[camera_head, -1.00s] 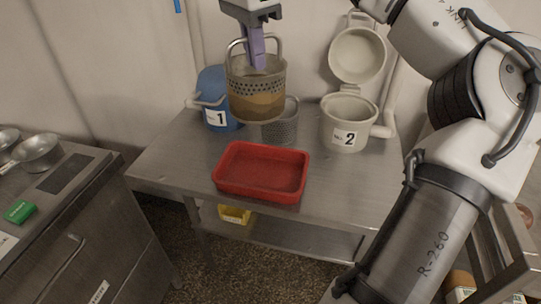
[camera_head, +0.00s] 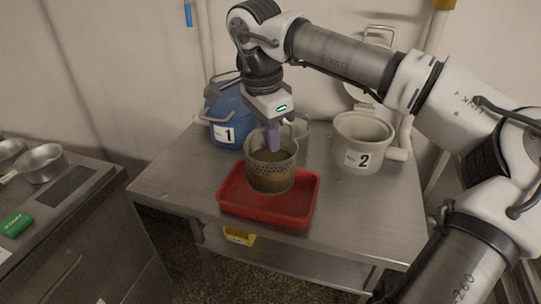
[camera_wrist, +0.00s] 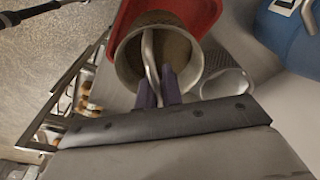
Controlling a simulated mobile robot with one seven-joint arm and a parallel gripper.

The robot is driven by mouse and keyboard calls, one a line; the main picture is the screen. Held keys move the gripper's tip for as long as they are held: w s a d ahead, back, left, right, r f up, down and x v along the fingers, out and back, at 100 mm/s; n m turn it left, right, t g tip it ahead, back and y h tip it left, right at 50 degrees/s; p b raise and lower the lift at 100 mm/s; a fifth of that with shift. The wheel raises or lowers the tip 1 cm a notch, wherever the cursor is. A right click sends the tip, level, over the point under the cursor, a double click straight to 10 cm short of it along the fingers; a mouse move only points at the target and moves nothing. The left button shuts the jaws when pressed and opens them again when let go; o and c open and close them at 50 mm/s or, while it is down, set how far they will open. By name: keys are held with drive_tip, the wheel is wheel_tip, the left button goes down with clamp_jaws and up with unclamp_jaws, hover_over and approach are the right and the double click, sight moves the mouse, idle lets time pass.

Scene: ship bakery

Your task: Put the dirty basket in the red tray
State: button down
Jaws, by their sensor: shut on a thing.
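The dirty basket (camera_head: 271,177) is a perforated metal basket with a brown-stained lower part. In the head view it is upright over the back-middle of the red tray (camera_head: 233,204); I cannot tell whether it touches the tray floor. My gripper (camera_head: 272,146) is above it, pointing down, with purple fingers shut on its handle. In the wrist view the fingers (camera_wrist: 158,92) close around the curved handle (camera_wrist: 150,58) of the basket (camera_wrist: 128,66), whose inside is brown. Part of the red tray (camera_wrist: 199,13) shows beyond it.
A blue pot marked 1 (camera_head: 231,112) and a pale pot marked 2 (camera_head: 362,134) stand at the back of the metal table (camera_head: 170,190). A clean grey basket (camera_head: 299,128) is behind my gripper. A counter with pans (camera_head: 42,160) is left. The table's left side is clear.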

sight(271, 157)
drive_tip(key=shift+f, duration=2.5)
drive_tip(key=shift+f, duration=0.1)
drive_tip(key=shift+f, duration=0.15)
drive_tip(key=c, duration=1.6)
unclamp_jaws()
drive_tip(key=shift+o, duration=0.2)
drive_tip(key=r, duration=0.4)
drive_tip(key=a+r, duration=0.1)
drive_tip(key=r, duration=0.7)
drive_tip(key=shift+s+a+r, duration=0.15)
drive_tip(key=shift+s+r, duration=0.05)
drive_tip(key=shift+s, duration=0.15)
